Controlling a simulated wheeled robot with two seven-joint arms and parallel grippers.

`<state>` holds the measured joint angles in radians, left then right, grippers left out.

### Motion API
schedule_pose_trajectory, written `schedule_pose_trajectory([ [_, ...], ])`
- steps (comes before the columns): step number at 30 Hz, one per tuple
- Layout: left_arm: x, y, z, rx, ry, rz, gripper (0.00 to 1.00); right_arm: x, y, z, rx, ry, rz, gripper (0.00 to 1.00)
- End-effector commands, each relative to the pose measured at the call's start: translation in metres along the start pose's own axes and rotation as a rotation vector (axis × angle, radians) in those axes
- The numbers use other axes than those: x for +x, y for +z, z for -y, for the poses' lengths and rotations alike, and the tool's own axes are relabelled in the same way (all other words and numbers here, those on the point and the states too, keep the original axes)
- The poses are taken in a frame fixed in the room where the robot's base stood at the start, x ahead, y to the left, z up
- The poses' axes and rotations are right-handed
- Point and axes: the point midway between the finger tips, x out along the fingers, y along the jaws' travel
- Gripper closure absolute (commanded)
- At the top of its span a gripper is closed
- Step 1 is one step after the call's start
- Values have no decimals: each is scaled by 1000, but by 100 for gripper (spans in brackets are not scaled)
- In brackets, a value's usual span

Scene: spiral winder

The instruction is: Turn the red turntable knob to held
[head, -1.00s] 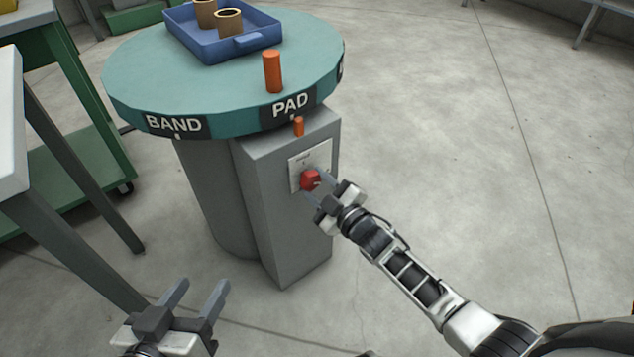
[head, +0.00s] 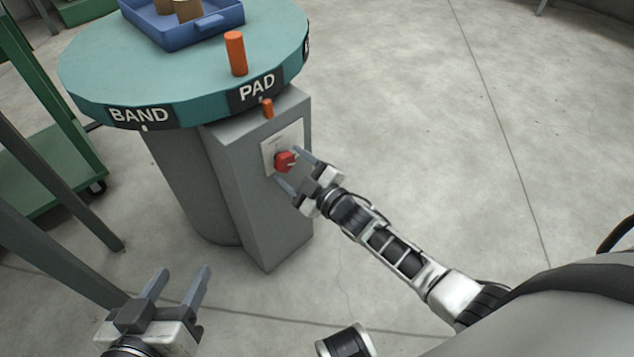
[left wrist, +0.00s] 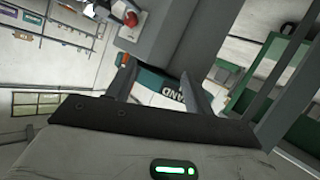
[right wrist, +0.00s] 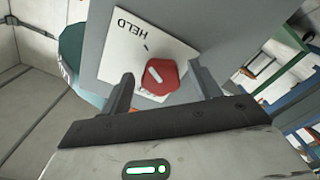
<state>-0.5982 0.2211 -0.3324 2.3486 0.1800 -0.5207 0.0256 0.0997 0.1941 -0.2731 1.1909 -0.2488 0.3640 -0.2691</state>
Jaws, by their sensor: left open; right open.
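The red knob (head: 285,161) sits on a pale plate (head: 297,134) on the side of the grey pedestal (head: 240,190) under the turntable (head: 90,75). In the right wrist view the knob (right wrist: 160,76) carries a white pointer mark, and the plate reads HELD (right wrist: 130,25). The mark does not point clearly at the word. My right gripper (head: 292,170) is open at the knob, its fingers on either side of it; I cannot tell whether they touch it. My left gripper (head: 180,285) is open and empty, low at the front left, away from the pedestal.
The turntable carries a blue tray (head: 208,24) with brown cylinders and an upright orange peg (head: 235,54). Its rim reads BAND and PAD. A small orange pin (head: 267,108) stands on the pedestal top. A green cart (head: 60,185) is at left. The floor at right is clear.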

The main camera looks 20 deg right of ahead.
Motion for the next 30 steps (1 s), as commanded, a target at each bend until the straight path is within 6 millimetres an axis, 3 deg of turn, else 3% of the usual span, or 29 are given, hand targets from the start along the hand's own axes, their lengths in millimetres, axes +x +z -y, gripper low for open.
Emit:
schedule_pose_trajectory([
  [12, 1, 15, 11, -11, -40, 133, 47, -96, -1, -2, 0, -3, 5, 38],
  [18, 3, 20, 14, -13, -49, 173, 47, -133, 0, -1, 1, -2, 4, 38],
  [24, 4, 25, 14, -21, -53, 192, 47, -149, 0, -1, 0, 0, 1, 38],
  [30, 4, 24, 14, -23, -54, 189, 47, -152, 0, -1, 0, 0, 1, 38],
])
